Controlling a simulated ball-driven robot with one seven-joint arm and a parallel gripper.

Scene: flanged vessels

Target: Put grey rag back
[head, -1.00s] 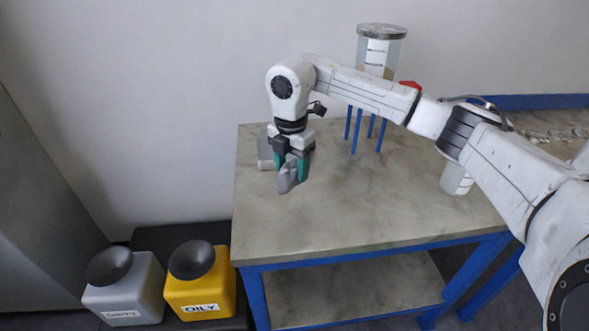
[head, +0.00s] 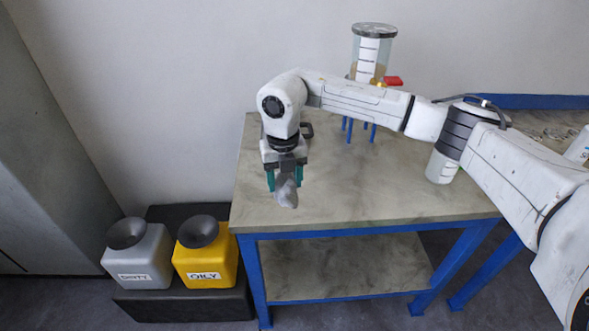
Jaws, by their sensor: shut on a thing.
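The grey rag (head: 286,193) hangs crumpled from my gripper (head: 285,180), above the left part of the table. My gripper has teal fingers, points down and is shut on the rag. The rag's lower end hangs free below the fingertips. A grey container (head: 139,258) with a dark funnel top and a label that seems to read "DIRTY" stands low at the left of the table. A yellow container (head: 206,257) labelled "OILY", also with a dark funnel top, stands just right of it.
The table (head: 380,200) has blue legs and a bare front area. A clear vessel (head: 371,55) on a blue stand is at the back, partly behind my arm.

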